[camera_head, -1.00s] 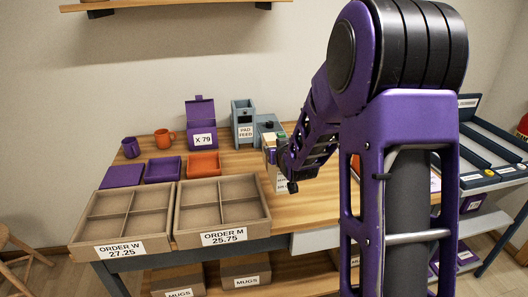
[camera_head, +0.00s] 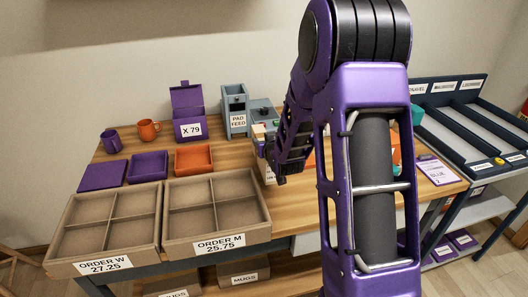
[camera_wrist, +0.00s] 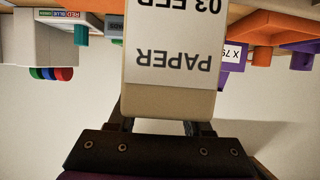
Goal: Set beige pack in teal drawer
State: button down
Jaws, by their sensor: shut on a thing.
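My gripper (camera_wrist: 160,127) is shut on the beige pack (camera_wrist: 165,101), which fills the upper middle of the wrist view. Its white label reads PAPER and 03 FEB, upside down in that view. In the head view the pack (camera_head: 259,133) is mostly hidden behind my gripper (camera_head: 267,158), over the table right of the orange tray. I cannot make out a teal drawer; small teal parts (camera_head: 417,114) show at the right edge of my arm, which hides what lies behind it.
The table (camera_head: 295,213) holds the ORDER W box (camera_head: 105,184), the ORDER M box (camera_head: 214,174), a purple tray (camera_head: 149,165) and an orange tray (camera_head: 194,160). The grey-blue PAD FEED unit (camera_head: 237,121) stands behind my gripper. A dark sloped rack (camera_head: 470,145) is at the right.

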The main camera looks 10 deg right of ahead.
jog(key=shift+f, duration=1.75)
jog(key=shift+f, duration=0.1)
jog(key=shift+f+b, duration=0.15)
jog(key=shift+b, duration=0.25)
jog(key=shift+c, duration=1.6)
grip_release()
